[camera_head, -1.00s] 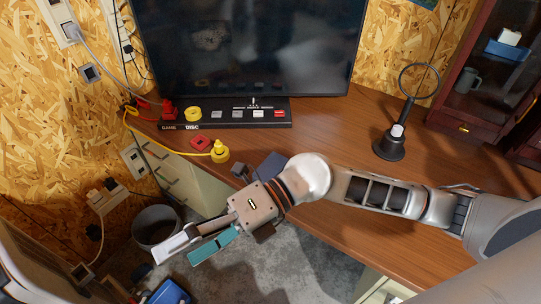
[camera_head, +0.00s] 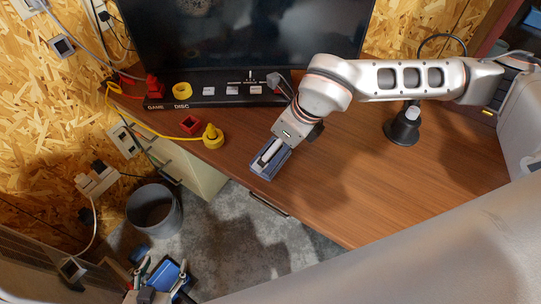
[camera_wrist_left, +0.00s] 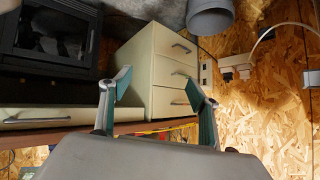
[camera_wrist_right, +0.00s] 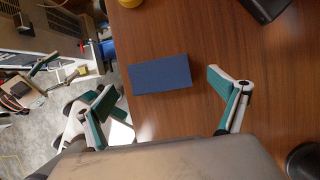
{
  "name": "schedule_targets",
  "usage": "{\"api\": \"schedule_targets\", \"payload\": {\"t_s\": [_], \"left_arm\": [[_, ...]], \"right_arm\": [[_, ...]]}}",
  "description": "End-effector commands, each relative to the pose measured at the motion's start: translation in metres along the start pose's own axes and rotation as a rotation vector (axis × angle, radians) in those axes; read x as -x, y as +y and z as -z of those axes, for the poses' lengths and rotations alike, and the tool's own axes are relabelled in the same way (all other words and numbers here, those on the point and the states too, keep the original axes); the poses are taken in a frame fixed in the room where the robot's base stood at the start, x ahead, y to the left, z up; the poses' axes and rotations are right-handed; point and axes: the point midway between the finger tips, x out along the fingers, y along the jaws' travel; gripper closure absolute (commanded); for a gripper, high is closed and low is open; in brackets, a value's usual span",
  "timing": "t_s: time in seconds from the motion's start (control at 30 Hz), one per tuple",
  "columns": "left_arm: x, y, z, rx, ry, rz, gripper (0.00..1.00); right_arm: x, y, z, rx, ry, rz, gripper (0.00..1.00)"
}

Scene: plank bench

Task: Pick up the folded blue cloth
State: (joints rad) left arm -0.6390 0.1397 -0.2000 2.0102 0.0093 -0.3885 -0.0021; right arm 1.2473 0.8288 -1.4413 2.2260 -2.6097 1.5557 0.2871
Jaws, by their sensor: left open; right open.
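The folded blue cloth (camera_wrist_right: 160,74) lies flat on the brown desk near its front edge, a dark blue rectangle. In the head view the cloth (camera_head: 281,164) is partly covered by my right gripper (camera_head: 268,158), which points down over it. In the right wrist view the open fingers of my right gripper (camera_wrist_right: 164,86) stand on either side of the cloth's near end; I cannot tell whether they touch it. My left gripper (camera_wrist_left: 158,84) is open and empty, facing drawers. In the head view it is low at the left (camera_head: 160,272), off the desk.
A yellow plug-like piece (camera_head: 213,137) and a red block (camera_head: 190,124) lie left of the cloth. A black console (camera_head: 215,95) stands before the dark screen (camera_head: 250,40). A magnifier stand (camera_head: 403,128) is at the right. A grey bin (camera_head: 154,207) stands on the floor.

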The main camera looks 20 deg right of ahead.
Motion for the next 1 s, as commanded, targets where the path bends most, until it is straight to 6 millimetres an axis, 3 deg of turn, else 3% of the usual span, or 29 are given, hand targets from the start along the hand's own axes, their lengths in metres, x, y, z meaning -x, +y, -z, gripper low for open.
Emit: {"api": "schedule_targets", "payload": {"t_s": [0.37, 0.6, 0.63, 0.8, 1.0], "left_arm": [[-0.003, 0.0, -0.005, -0.005, -0.003, 0.0, 0.39], [-0.006, -0.005, 0.006, -0.01, 0.014, 0.007, 0.39], [-0.007, -0.005, 0.007, -0.01, 0.016, 0.008, 0.39], [-0.007, -0.005, 0.008, -0.01, 0.018, 0.009, 0.39], [-0.005, -0.004, 0.005, -0.009, 0.013, 0.007, 0.39]], "right_arm": [[-0.047, 0.002, 0.006, -0.001, 0.003, -0.004, 0.04], [-0.05, 0.001, 0.005, 0.0, 0.0, -0.002, 0.04], [-0.05, 0.001, 0.005, 0.0, -0.001, -0.002, 0.07], [-0.049, 0.001, 0.005, 0.0, 0.0, -0.002, 0.46], [-0.049, 0.002, 0.005, 0.0, -0.001, -0.002, 0.46]]}}
